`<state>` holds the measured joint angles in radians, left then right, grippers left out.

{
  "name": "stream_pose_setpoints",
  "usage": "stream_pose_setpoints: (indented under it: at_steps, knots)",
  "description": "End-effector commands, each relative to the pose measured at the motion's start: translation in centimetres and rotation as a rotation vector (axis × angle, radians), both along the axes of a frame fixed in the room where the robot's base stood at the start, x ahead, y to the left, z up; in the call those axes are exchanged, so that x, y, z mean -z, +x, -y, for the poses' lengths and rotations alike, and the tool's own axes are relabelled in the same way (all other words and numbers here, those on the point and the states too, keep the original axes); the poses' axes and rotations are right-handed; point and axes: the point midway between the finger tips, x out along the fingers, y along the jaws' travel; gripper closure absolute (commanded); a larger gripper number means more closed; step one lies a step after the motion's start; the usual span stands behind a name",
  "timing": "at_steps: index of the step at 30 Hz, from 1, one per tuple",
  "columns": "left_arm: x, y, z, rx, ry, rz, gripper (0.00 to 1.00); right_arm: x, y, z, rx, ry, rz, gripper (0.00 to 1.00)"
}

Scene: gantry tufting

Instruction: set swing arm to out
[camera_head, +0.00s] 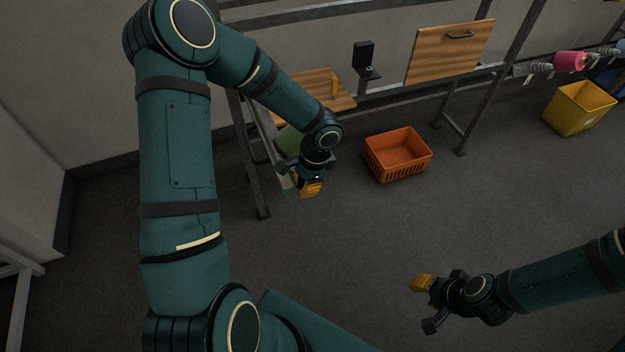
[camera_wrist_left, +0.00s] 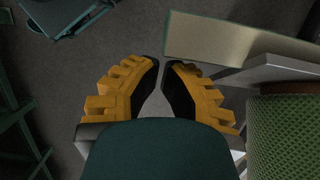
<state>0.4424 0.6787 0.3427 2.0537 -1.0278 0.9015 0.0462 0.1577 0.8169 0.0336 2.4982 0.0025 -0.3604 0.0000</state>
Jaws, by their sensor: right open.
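A pale flat bar (camera_head: 286,181) with a green edge at the left end of the gantry looks like the swing arm, though I cannot be sure. Its broad pale face (camera_wrist_left: 232,42) shows in the left wrist view, ahead and to the right of my fingers. A green mesh roll (camera_head: 291,139) sits beside it, partly hidden by my left arm. My left gripper (camera_head: 310,187) is close beside the bar's near end; its yellow fingertips (camera_wrist_left: 162,64) are nearly together with nothing visible between them. My right gripper (camera_head: 424,303) is open and empty over the floor at lower right.
An orange basket (camera_head: 397,156) stands on the floor right of my left gripper. The grey gantry frame (camera_head: 256,170) is close behind it. The front floor is clear.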

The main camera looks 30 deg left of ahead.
Motion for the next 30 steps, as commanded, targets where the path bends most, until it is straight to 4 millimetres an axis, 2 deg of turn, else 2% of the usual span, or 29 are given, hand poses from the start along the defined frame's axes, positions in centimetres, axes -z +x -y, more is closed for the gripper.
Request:
stream_pose_setpoints:
  at_steps: [11, 21, 30]
  knots:
    - [0.0, -0.3, -0.2, 0.003, 0.001, -0.001, 1.00, 0.0, 0.0, 0.0, 0.000, 0.000, 0.000, 0.59]
    - [0.1, -4.2, -3.3, 0.101, 0.001, 0.000, 1.00, 0.8, 0.0, 0.0, 0.001, -0.001, -0.001, 0.59]
    - [0.0, -4.5, -3.5, 0.112, 0.000, 0.000, 1.00, 0.8, 0.0, 0.0, 0.001, -0.001, 0.000, 0.59]
